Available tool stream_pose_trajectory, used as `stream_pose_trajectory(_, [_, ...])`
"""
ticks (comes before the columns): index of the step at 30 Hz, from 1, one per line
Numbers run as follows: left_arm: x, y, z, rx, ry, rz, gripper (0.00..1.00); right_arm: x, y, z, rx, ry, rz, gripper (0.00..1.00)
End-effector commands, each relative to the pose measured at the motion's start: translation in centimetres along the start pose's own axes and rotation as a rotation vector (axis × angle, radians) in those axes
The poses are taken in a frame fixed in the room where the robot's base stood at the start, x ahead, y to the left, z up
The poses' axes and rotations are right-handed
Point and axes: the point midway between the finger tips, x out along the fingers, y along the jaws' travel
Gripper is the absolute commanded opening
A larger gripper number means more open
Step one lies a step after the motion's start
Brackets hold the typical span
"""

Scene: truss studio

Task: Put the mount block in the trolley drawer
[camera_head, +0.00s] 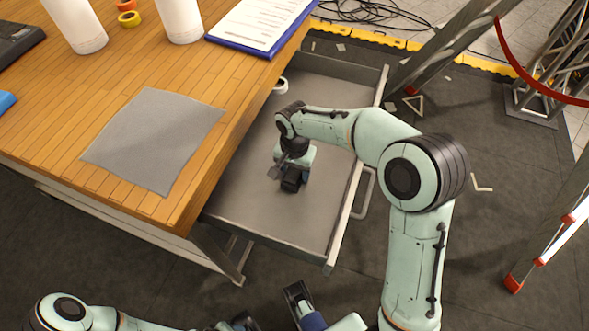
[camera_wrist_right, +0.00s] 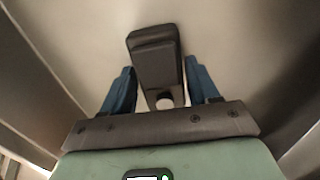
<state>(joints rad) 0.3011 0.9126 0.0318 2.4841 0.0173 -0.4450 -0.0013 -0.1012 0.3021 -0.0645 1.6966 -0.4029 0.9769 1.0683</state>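The mount block (camera_wrist_right: 155,62) is a dark block with a narrower lower part, between the two blue fingers of my right gripper (camera_wrist_right: 160,78) in the right wrist view. In the head view the right gripper (camera_head: 284,174) points down inside the open trolley drawer (camera_head: 325,217), and the dark block (camera_head: 292,182) shows below the hand. Whether it touches the drawer floor I cannot tell. My left gripper (camera_head: 298,298) is partly cut off at the bottom edge; its opening is unclear.
The wooden worktop (camera_head: 60,100) overhangs the drawer's left side and carries a grey cloth (camera_head: 155,138), a clipboard (camera_head: 262,25), white bottles and tape rolls. A white round item (camera_head: 281,86) lies at the drawer's far end. Truss legs and a red rope stand right.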

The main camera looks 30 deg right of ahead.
Motion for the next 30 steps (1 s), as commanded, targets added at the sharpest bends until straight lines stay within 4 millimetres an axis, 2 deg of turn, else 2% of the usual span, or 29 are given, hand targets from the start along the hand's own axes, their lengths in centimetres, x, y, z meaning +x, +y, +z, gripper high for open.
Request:
stream_pose_trajectory(10, [-0.1,0.0,0.1,0.000,-0.002,0.000,0.43,-0.1,0.0,0.0,0.000,0.000,0.000,0.78])
stream_pose_trajectory(14, [-0.4,0.1,0.5,0.000,-0.012,0.000,0.43,-1.2,0.0,0.0,0.000,0.001,-0.002,0.78])
stream_pose_trajectory(24, [-1.8,0.3,1.3,-0.001,-0.034,-0.004,0.43,-8.3,-0.1,0.0,0.000,0.003,-0.004,0.78])
stream_pose_trajectory(30, [-2.2,0.4,1.6,-0.002,-0.045,-0.006,0.43,-11.4,-0.1,0.0,0.000,0.001,-0.001,0.78])
